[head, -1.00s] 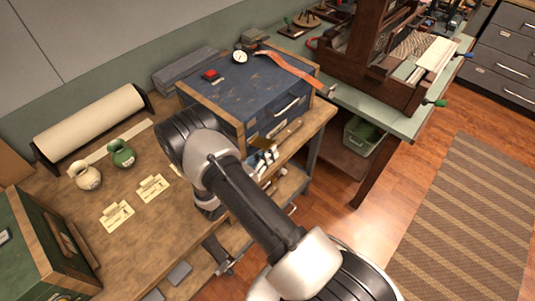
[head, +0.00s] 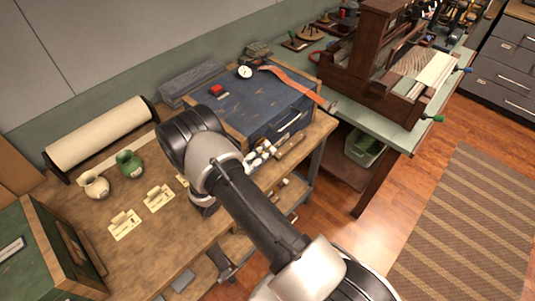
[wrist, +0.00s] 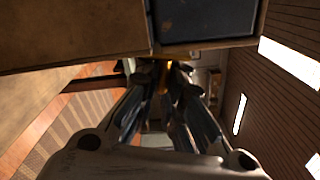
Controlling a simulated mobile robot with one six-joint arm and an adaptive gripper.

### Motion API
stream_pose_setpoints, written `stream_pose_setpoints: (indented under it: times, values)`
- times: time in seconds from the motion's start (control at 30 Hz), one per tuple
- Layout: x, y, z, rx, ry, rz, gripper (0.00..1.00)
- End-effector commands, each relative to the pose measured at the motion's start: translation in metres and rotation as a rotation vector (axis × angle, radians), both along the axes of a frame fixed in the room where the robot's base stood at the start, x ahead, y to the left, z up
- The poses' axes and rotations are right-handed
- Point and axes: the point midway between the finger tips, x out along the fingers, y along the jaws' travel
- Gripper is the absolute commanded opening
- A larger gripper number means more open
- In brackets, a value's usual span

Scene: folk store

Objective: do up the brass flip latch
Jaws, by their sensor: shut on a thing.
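The blue chest (head: 262,105) with wooden edges stands on the wooden bench in the head view. Its blue face (wrist: 208,22) and wooden edging also show at the top of the wrist view. My gripper (wrist: 164,70) is at the chest's lower edge, its two dark fingers close together. A small brass-coloured piece, apparently the latch (wrist: 166,75), shows between the fingertips, and the gripper is shut on it. Shadow and the fingers hide most of the latch, so I cannot tell its angle. In the head view my arm hides most of the gripper.
A red block (head: 216,90), a round dial (head: 244,72) and an orange strap (head: 290,82) lie on the chest. Two small jugs, a cream one (head: 95,185) and a green one (head: 130,163), stand to the left. A wooden loom (head: 385,70) stands on the right-hand table.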

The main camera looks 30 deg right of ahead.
Motion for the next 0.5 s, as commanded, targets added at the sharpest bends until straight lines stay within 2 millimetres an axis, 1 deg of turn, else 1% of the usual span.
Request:
stream_pose_setpoints:
  times: [0.03,0.2,0.5]
  values:
    - [0.005,0.001,0.009,-0.015,0.008,-0.001,0.00]
    - [0.011,0.003,0.013,-0.047,0.095,0.001,0.00]
    - [0.018,0.005,0.016,-0.073,0.166,0.004,0.00]
